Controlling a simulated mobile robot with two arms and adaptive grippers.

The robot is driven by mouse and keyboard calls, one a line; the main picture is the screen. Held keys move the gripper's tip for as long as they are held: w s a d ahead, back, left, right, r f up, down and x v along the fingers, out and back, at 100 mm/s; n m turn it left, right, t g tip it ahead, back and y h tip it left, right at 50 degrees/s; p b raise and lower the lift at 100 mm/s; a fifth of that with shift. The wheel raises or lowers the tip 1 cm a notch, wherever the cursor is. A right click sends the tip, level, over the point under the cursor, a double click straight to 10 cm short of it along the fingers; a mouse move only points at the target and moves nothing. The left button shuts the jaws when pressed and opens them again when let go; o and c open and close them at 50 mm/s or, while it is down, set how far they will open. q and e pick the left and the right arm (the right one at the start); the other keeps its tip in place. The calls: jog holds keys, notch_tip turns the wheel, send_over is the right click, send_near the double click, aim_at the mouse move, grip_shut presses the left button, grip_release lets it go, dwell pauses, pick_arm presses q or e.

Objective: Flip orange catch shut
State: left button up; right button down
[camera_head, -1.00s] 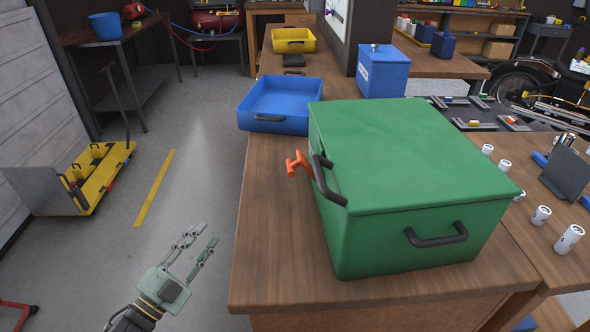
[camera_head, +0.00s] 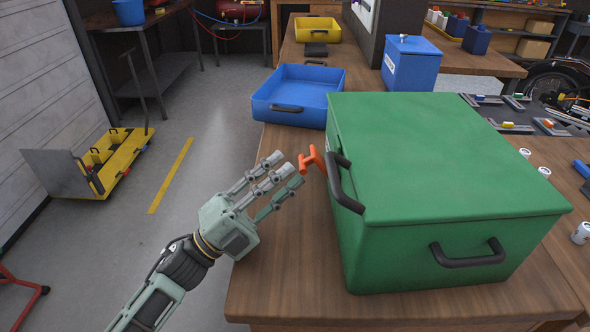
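The orange catch (camera_head: 311,160) sticks out from the left side of the green box (camera_head: 440,155), beside a black handle (camera_head: 343,186). The box lid is down. The catch stands out from the box wall. My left gripper (camera_head: 279,177) is just left of the catch, its fingers spread and pointing at it, with nothing between them. The fingertips are close to the catch; I cannot tell whether they touch it. My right gripper is not in view.
The box stands on a wooden bench (camera_head: 290,270). A blue tray (camera_head: 300,92) lies behind the catch, near the bench's left edge. A second black handle (camera_head: 468,254) sticks out from the box front.

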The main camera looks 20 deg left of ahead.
pick_arm(q)
jog(key=shift+w+d+r, duration=0.3)
jog(key=shift+w+d, duration=0.6)
jog(key=shift+w, duration=0.05)
jog(key=shift+c, duration=0.4)
grip_shut()
